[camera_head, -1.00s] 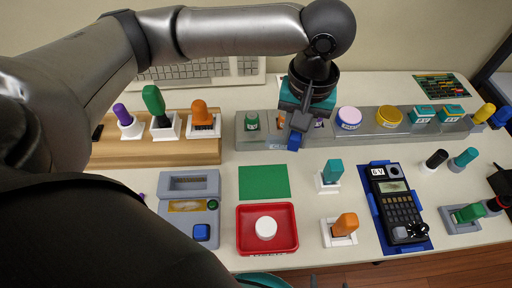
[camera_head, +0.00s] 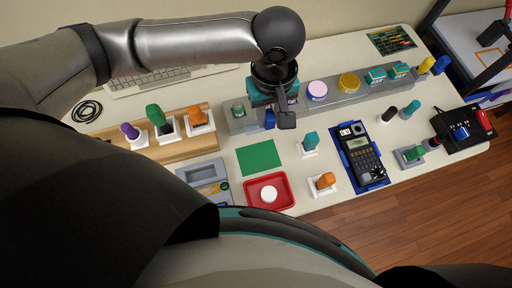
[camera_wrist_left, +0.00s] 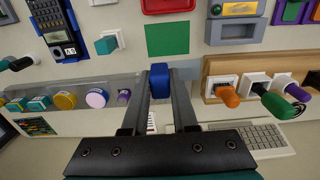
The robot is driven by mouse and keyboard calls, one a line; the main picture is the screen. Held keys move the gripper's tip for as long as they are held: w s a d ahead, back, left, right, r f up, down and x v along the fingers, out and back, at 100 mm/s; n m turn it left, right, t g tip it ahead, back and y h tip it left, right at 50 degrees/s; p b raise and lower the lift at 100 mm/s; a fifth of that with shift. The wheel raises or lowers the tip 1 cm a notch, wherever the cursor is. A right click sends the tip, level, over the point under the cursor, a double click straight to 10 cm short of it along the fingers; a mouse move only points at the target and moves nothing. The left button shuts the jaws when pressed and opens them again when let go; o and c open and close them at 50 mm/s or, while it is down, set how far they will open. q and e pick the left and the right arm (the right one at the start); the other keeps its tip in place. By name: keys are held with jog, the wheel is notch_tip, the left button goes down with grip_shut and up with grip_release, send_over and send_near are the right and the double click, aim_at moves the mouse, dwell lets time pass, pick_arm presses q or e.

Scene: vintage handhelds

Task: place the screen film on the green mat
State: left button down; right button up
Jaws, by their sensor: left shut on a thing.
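My left gripper (camera_head: 277,122) hangs over the front of the long grey rack, behind the green mat. It is shut on a small blue block (camera_head: 270,118), which also shows between the two fingertips in the left wrist view (camera_wrist_left: 160,80). My right gripper is not in view.
The grey rack (camera_head: 328,100) holds several jars and boxes. A red tray (camera_head: 287,198) with a white disc is in front of the mat. A teal-handled piece (camera_head: 311,140) stands to its right, a wooden stand (camera_head: 196,147) to its left. A handheld (camera_head: 362,155) lies farther right.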

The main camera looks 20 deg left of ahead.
aim_at(265, 156)
pick_arm(q)
notch_tip(265, 156, down, 20)
jog(key=b, duration=0.6)
jog(key=shift+r, duration=0.1)
jog(key=c, duration=0.7)
grip_release()
notch_tip(265, 156, up, 12)
jog(key=p, duration=0.4)
jog(key=shift+s+d, duration=0.1)
